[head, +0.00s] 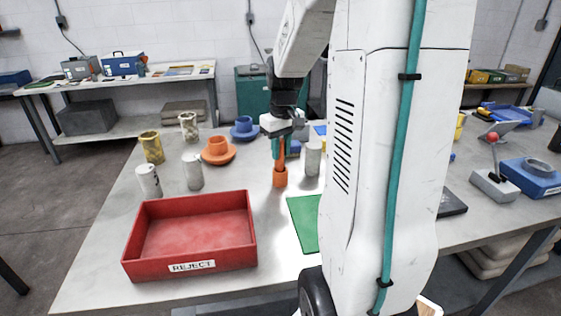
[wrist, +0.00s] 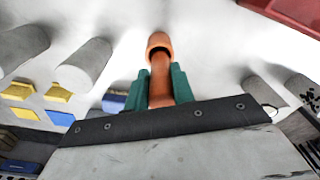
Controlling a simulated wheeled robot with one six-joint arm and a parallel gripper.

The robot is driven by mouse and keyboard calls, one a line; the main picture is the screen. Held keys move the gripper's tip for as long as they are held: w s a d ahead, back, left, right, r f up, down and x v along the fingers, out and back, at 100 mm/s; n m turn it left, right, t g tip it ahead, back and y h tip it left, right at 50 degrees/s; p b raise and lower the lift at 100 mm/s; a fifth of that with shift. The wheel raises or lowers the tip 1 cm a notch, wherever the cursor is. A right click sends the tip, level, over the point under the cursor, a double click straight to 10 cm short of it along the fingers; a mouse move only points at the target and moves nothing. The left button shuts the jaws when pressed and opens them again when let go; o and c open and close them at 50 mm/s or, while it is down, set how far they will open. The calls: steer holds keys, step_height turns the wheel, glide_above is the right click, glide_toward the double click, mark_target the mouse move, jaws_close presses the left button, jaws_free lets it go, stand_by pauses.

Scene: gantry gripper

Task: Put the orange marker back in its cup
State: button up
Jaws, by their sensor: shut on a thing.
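My gripper (head: 279,146) is shut on the orange marker (head: 281,158) and holds it roughly upright. In the wrist view, the teal fingers (wrist: 163,88) are on both sides of the marker (wrist: 160,83). The small orange cup (head: 280,179) stands on the table directly under the gripper. In the wrist view the cup (wrist: 158,41) shows its dark opening, and the marker's lower end overlaps its near rim. I cannot tell how far the marker's end is inside the cup.
A red REJECT tray (head: 190,270) sits at the front left. A grey cylinder (head: 313,158) stands right of the cup, and a green mat (head: 303,222) lies in front. An orange flanged part (head: 218,151), a blue one (head: 243,129) and several cylinders stand at the left.

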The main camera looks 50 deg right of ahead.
mark_target(281, 168)
steer(key=shift+f, duration=1.9)
steer(key=shift+f, duration=0.15)
steer(key=o, duration=1)
step_height(281, 168, up, 12)
steer(key=s+a+r, duration=0.1)
steer(key=s+a, duration=0.3)
steer(key=a, duration=0.3)
steer(key=s+a+n, duration=0.1)
steer(key=s+a, duration=0.2)
steer(key=a, duration=0.4)
steer(key=s+a+r, duration=0.1)
steer(key=s+a, duration=0.3)
steer(key=a, duration=0.3)
steer(key=shift+n, duration=0.5)
steer(key=s+a, duration=0.1)
steer(key=s, duration=0.1)
steer(key=s+a+f, duration=0.1)
steer(key=s+a, duration=0.1)
steer(key=s+a+f, duration=0.1)
steer(key=s+a, duration=0.1)
steer(key=s, duration=0.1)
steer(key=shift+f, duration=0.2)
